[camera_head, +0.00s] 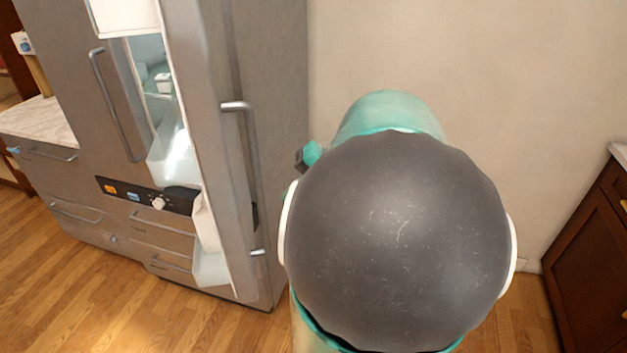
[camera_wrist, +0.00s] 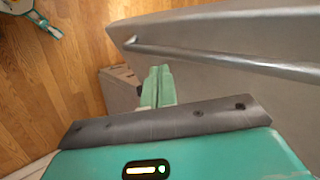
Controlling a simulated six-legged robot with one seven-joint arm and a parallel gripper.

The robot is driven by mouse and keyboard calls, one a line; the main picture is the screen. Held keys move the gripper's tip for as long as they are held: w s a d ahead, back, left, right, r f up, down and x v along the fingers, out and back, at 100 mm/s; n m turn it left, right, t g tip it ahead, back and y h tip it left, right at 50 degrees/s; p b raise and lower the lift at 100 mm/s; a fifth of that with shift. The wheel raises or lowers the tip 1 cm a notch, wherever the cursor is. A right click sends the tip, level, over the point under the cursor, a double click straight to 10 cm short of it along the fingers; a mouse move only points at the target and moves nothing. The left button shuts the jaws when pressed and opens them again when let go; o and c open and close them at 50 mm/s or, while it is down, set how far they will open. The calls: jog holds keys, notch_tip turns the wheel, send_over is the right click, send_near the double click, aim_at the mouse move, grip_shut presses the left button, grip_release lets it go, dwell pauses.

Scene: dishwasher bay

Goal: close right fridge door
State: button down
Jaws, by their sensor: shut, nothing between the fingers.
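The grey fridge (camera_head: 75,75) stands at the left in the head view. Its right door (camera_head: 222,60) is swung open toward me, with white inner shelves showing and its outer face to the right. The door's long metal handle (camera_head: 247,165) is on that outer face. In the wrist view, the door (camera_wrist: 230,35) fills the upper right, with the handle (camera_wrist: 200,55) running across it. My gripper (camera_wrist: 158,75) has its green fingers shut and empty, beside the door's outer face and below the handle in the picture. In the head view my arm hides most of the gripper.
The left fridge door's handle (camera_head: 112,105) is left of the opening; that door looks shut. A counter (camera_head: 45,120) stands at far left, a brown cabinet (camera_head: 595,260) at far right. Wood floor (camera_head: 130,320) is clear in front of the fridge.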

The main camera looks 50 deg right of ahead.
jog(key=shift+w+a, duration=0.9)
jog(key=shift+w, duration=0.2)
jog(key=shift+a+r, duration=0.1)
jog(key=shift+a, duration=0.05)
